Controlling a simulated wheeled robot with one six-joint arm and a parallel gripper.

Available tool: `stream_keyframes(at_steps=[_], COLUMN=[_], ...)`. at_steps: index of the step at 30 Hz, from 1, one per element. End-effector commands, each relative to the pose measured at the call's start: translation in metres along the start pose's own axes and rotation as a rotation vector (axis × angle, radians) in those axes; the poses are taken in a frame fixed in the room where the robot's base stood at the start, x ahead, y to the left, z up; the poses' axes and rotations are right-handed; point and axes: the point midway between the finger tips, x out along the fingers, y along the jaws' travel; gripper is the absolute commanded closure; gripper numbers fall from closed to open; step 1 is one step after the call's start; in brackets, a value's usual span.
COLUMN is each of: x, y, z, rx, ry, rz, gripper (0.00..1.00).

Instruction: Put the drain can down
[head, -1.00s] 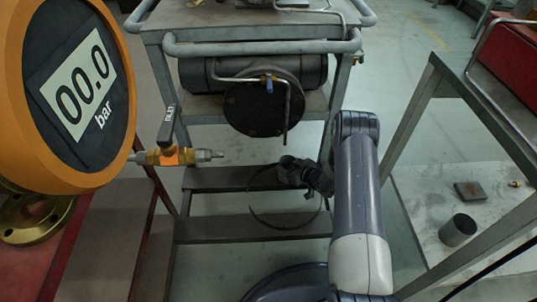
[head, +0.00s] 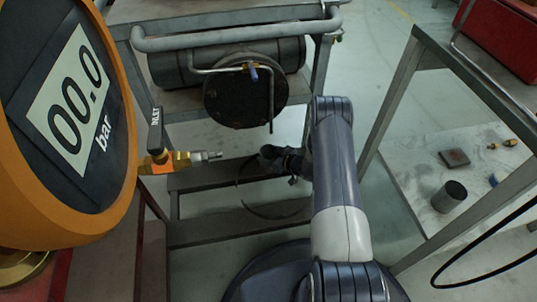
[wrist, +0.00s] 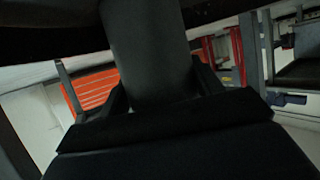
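In the wrist view, a dark grey cylinder, apparently the drain can (wrist: 148,45), stands between the two fingers of my gripper (wrist: 163,88). The fingers press against its sides, and its ends are cut off or hidden. In the head view, my gripper (head: 283,160) is small and dark, to the left of my forearm, in front of the lower part of the valve stand. The can cannot be made out clearly there. A drain pipe (head: 271,105) with a blue-handled valve hangs in front of the round flange (head: 235,98), above my gripper.
A large orange gauge (head: 65,115) fills the left. The grey stand (head: 235,220) has rails and lower shelves. At right, a metal frame (head: 400,130) stands around a low surface (head: 420,165) with another dark open cylinder (head: 449,197), a flat block (head: 454,158) and small tools.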

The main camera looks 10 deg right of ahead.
Motion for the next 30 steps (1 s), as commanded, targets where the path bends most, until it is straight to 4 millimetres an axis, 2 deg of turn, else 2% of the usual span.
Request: stream_keyframes(at_steps=[1,8,19,30], x=[0.0,0.0,-0.004,-0.083], y=[0.0,0.0,0.0,0.001], z=[0.0,0.0,-0.005,-0.005], rx=[0.0,0.0,0.001,0.003], ry=[-0.001,-0.001,-0.001,-0.002], rz=[0.0,0.0,0.001,0.003], gripper=[0.35,0.16,0.16,0.16])
